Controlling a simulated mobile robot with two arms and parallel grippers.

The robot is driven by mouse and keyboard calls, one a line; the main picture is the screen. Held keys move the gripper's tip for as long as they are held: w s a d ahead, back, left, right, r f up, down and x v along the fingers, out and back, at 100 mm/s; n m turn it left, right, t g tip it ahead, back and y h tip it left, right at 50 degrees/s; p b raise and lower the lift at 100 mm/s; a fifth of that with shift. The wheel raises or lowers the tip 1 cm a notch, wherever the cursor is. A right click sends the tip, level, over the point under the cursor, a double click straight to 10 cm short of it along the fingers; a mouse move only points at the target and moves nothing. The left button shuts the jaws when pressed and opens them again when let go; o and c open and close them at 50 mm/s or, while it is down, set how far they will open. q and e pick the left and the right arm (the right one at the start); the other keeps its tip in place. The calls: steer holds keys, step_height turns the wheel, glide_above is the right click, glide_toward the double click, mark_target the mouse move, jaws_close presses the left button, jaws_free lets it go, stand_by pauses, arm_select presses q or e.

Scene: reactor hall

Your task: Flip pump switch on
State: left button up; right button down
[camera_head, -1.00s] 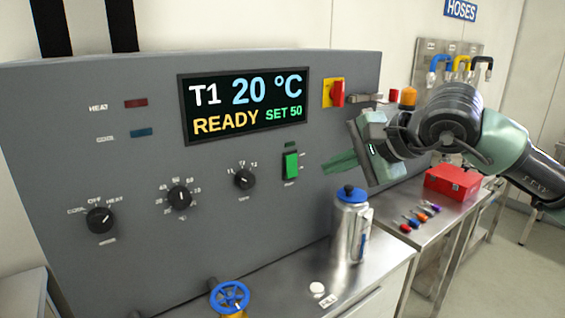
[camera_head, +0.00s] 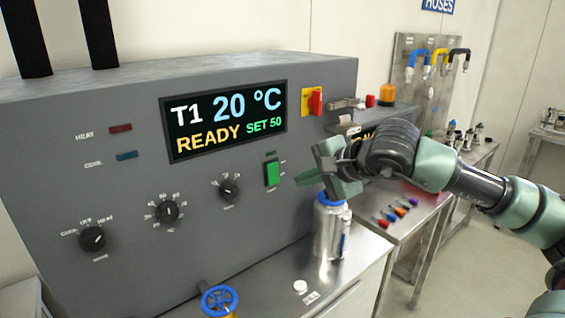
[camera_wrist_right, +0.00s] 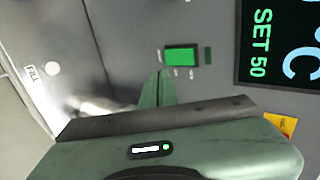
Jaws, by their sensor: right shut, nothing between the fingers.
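The pump switch (camera_head: 271,172) is a green rocker on the grey control panel (camera_head: 110,200), below the display and right of the smallest dial. Its lower part is bright green and a darker green piece shows at its top. In the right wrist view the switch (camera_wrist_right: 181,56) appears turned sideways, just beyond the fingertips. My right gripper (camera_head: 298,180) is shut and empty, its green fingertips just right of the switch and slightly low, with a small gap. In the right wrist view the closed fingers (camera_wrist_right: 161,76) point toward the panel. My left gripper is not in view.
The display (camera_head: 224,118) reads T1 20 °C, READY, SET 50. A red-and-yellow knob (camera_head: 313,101) sits right of it. A metal canister (camera_head: 330,230) with a blue cap stands below my right gripper. A blue valve wheel (camera_head: 219,300) is at the lower front.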

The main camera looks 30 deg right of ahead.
steer(key=p, duration=0.5)
glide_toward(275, 179)
steer(key=x, duration=0.5)
steer(key=shift+a+f, duration=0.1)
steer(key=shift+f, duration=0.2)
steer(key=shift+w+f+p, duration=0.25)
steer(key=shift+w+p, duration=0.2)
steer(key=shift+w, duration=0.1)
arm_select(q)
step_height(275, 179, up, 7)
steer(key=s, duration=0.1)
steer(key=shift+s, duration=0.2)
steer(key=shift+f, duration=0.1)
arm_select(e)
steer(key=f+b, duration=0.1)
steer(key=b, duration=0.2)
steer(key=shift+w, duration=0.1)
steer(key=shift+r+t, duration=0.3)
steer(key=shift+r, duration=0.15)
arm_select(q)
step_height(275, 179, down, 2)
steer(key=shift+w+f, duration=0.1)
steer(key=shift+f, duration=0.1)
steer(key=shift+p, duration=0.3)
